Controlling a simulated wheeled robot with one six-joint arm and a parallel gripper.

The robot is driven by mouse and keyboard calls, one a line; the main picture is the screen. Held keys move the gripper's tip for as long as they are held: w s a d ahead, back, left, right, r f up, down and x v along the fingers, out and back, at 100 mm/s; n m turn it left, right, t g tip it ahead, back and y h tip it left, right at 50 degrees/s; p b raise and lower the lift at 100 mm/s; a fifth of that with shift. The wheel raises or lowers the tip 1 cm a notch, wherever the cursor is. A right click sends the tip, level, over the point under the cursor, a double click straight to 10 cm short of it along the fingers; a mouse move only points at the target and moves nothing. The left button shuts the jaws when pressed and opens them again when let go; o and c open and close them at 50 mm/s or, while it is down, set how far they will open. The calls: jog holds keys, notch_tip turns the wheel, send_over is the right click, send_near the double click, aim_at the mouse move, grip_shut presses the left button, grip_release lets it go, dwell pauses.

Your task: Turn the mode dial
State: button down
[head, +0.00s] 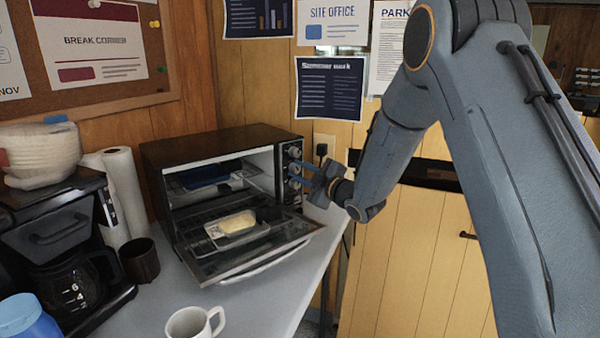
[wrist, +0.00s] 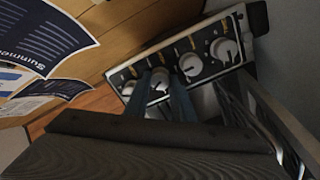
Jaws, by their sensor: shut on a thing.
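The toaster oven (head: 215,140) stands on the counter, with a control panel (head: 287,150) of several dials on its right side. In the wrist view the panel (wrist: 207,79) runs diagonally with a row of pale round dials. My gripper (head: 297,174) reaches the panel from the right in the head view. In the wrist view its two blue fingers (wrist: 159,95) lie on either side of one dial (wrist: 160,82) and are shut on it. Another dial (wrist: 190,65) sits just right of the fingers, and one more (wrist: 223,49) is farther right. The dial labels are too small to read.
The oven door (head: 250,262) hangs open, with a pale food item (head: 237,222) on a small tray above it. A white mug (head: 195,322), a dark cup (head: 140,260) and a coffee maker (head: 60,245) stand on the counter. Sheets hang on the wall behind.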

jog(key=c, duration=1.5)
grip_release()
jog(key=v, duration=0.8)
jog(key=shift+b, duration=0.3)
